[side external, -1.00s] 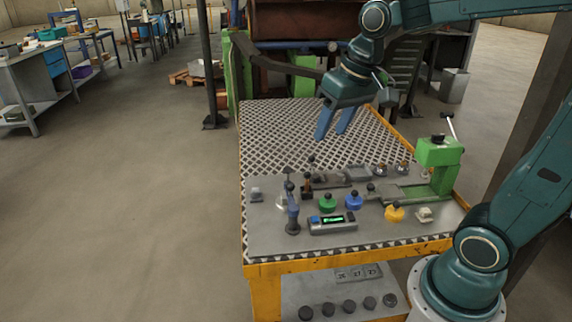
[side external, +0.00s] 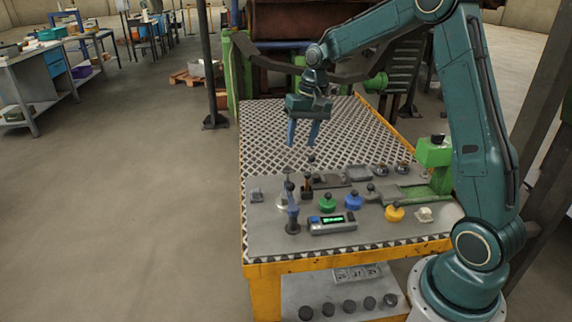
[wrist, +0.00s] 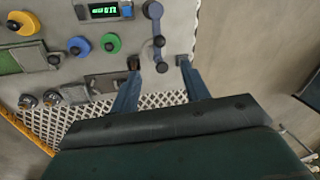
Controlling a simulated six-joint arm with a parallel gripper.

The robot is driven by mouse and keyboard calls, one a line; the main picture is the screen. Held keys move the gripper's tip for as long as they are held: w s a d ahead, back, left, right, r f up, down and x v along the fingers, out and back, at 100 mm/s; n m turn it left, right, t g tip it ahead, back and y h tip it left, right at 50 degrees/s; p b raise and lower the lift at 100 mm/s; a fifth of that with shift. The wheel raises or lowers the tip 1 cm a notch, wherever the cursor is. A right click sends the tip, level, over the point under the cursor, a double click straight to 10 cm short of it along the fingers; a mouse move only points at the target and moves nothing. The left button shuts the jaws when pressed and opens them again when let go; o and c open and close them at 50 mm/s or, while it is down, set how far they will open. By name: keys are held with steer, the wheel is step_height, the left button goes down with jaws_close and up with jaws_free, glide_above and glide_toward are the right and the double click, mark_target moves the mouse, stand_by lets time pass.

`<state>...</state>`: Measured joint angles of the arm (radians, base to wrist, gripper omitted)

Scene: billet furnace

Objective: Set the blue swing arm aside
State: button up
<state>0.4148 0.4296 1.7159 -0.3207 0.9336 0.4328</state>
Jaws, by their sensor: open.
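The blue swing arm (side external: 293,208) stands at the front left of the grey plate, left of the small device with a green display. In the wrist view the swing arm (wrist: 156,27) is a short dark-blue link with rounded ends, near the top middle. My gripper (side external: 302,143) is open and empty, pointing down above the mesh table, behind and above the swing arm. In the wrist view its two blue fingers (wrist: 158,68) are spread, with the far dark end of the link assembly showing between their tips. Nothing touches the fingers.
The display device (side external: 332,222) sits right of the swing arm. Green (side external: 327,202), blue (side external: 354,201) and yellow (side external: 395,212) knobs stand nearby. A green clamp-like post (side external: 437,165) rises at right. The mesh tabletop (side external: 275,130) behind the plate is clear.

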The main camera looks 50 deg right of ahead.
mark_target(290, 192)
steer(key=shift+w+d+f, duration=0.1)
steer(key=shift+d+f, duration=0.05)
steer(key=shift+f, duration=0.1)
steer(key=f, duration=0.4)
steer(key=w+a+f, duration=0.1)
steer(key=f, duration=0.4)
steer(key=a+f, duration=0.1)
steer(key=f, duration=0.3)
steer(key=shift+w+a+f, duration=0.15)
steer(key=shift+w, duration=0.1)
jaws_close()
